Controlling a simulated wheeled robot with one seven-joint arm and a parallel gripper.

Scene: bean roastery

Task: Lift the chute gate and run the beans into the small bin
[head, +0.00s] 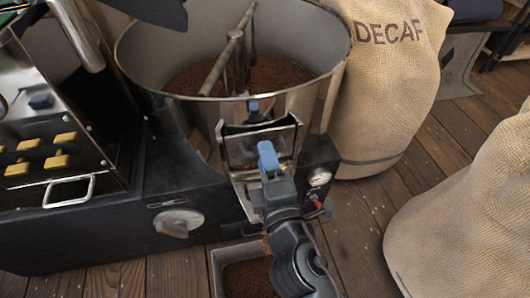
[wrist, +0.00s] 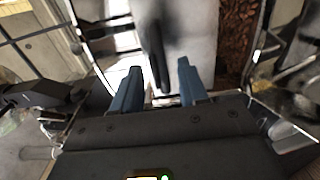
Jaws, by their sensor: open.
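The chute (head: 240,180) slopes down from the front of the round metal drum (head: 175,118), which holds brown beans (head: 280,75). A gate plate with a small dark-blue handle (head: 253,106) stands at the chute's top. My gripper (head: 267,150) is in front of the gate, below that handle. In the wrist view its blue fingers (wrist: 157,68) are apart, with a dark upright handle (wrist: 157,45) seen between and beyond them; I cannot tell whether they touch. The small bin (head: 216,268) is on the floor under the chute, with beans in it. My arm hides part of it and the chute's mouth.
A sack marked DECAF (head: 385,90) stands close to the drum's right. Another sack (head: 465,215) is at the right edge. A dark machine base with a knob (head: 179,222) and a gauge (head: 320,178) flanks the chute. Bare wooden floor (head: 355,230) lies between the bin and right sack.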

